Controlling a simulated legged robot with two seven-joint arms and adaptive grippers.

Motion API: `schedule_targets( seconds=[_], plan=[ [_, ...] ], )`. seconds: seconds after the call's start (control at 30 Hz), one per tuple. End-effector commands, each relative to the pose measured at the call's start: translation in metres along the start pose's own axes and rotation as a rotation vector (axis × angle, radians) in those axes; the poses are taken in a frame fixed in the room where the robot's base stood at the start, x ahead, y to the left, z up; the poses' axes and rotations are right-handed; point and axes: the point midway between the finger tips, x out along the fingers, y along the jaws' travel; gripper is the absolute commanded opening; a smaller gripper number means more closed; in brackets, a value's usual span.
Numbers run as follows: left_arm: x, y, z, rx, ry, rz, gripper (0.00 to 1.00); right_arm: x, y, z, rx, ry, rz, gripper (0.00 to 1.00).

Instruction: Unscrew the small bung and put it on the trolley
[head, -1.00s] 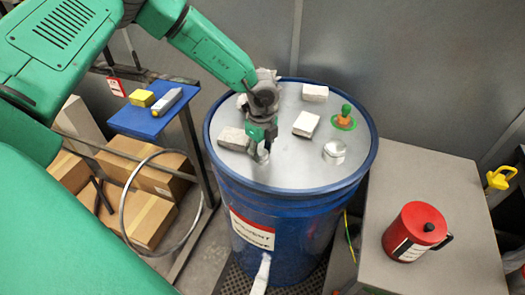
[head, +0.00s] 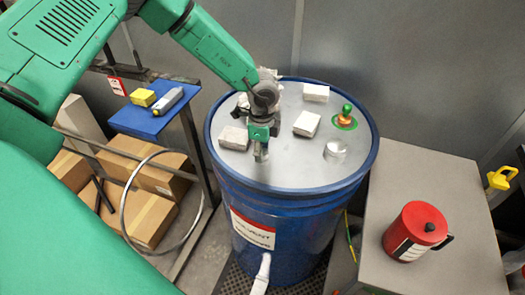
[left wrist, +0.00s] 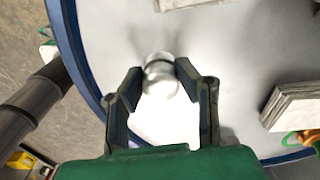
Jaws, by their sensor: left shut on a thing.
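The small bung (left wrist: 160,72), a short silver plug, stands at the front left of the drum lid (head: 285,172). In the left wrist view it sits between the fingertips. My left gripper (head: 261,154) points down and is shut on it; in the left wrist view the gripper (left wrist: 158,82) has a finger on each side. In the head view the fingers mostly hide the bung, and I cannot tell whether its thread is free. A blue-topped metal stand (head: 140,124) is at the left; I cannot tell if it is the trolley. My right gripper is not in view.
White blocks (head: 306,123), a larger silver cap (head: 335,149) and a green-and-orange fitting (head: 345,118) sit on the lid. A yellow block (head: 143,97) and a grey tube (head: 168,100) lie on the stand. A red can (head: 415,231) stands on a grey cabinet (head: 445,185).

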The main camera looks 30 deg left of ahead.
Motion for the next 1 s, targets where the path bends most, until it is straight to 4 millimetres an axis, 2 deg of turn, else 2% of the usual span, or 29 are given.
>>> schedule_targets(
  seconds=[0.07, 0.1, 0.13, 0.47, 0.7, 0.87, 1.0],
  plan=[
    [0.0041, 0.0046, 0.0022, 0.002, -0.006, 0.011, 0.05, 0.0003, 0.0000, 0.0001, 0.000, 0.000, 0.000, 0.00],
    [0.0041, 0.0046, 0.0022, 0.003, -0.006, 0.011, 0.35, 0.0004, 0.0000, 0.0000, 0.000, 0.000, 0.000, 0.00],
    [0.0041, 0.0045, 0.0022, 0.003, -0.006, 0.011, 0.40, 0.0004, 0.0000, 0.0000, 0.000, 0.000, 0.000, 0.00],
    [0.0022, 0.0021, 0.0018, 0.036, -0.004, 0.006, 0.40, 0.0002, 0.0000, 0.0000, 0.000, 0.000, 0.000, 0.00],
    [0.0013, -0.0002, 0.0014, 0.337, -0.002, 0.004, 0.40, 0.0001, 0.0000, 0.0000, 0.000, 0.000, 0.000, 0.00],
    [0.0008, -0.0013, 0.0014, 0.434, -0.002, 0.002, 0.40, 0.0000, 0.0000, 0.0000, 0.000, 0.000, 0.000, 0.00],
    [0.0004, -0.0027, 0.0001, 0.602, -0.002, 0.001, 0.40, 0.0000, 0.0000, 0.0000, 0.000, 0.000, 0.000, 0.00]
  ],
)
